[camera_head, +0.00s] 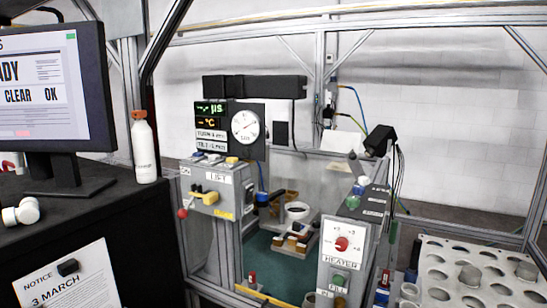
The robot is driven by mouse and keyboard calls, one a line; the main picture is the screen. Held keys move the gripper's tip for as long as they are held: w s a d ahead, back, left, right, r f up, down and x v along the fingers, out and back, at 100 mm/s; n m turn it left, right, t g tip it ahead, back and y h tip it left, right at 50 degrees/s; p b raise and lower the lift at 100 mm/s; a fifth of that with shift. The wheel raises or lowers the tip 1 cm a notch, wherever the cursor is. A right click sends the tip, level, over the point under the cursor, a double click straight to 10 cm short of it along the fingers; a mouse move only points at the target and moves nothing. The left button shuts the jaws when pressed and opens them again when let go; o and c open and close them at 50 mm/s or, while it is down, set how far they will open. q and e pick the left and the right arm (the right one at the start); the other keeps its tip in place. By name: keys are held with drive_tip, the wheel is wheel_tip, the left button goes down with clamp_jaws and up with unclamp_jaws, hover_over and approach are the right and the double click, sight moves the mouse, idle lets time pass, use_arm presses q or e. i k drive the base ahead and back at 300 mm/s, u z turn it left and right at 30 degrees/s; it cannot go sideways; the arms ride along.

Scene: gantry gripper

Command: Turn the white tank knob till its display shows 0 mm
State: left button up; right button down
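No white tank knob can be made out for sure. A display panel (211,122) stands at the back of the machine. It has a green line ending in µS, an amber line ending in °C, and two small white lines too fine to read surely. A round white dial gauge (245,126) is beside it. A grey box with a lever label (217,177) carries a yellow handle (204,195) and a red ball knob (182,213). The heater box (344,232) has a red knob (342,243) on a white plate. Neither of my grippers is in view.
A monitor (50,90) and a white bottle (145,150) stand on the black desk at left, with a white fitting (21,212). A perforated white rack (450,270) is at right. Metal frame posts (318,90) surround the machine.

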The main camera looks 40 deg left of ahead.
sight(364, 180)
drive_tip(key=z, duration=0.5)
drive_tip(key=i, duration=0.4)
drive_tip(key=u, duration=1.5)
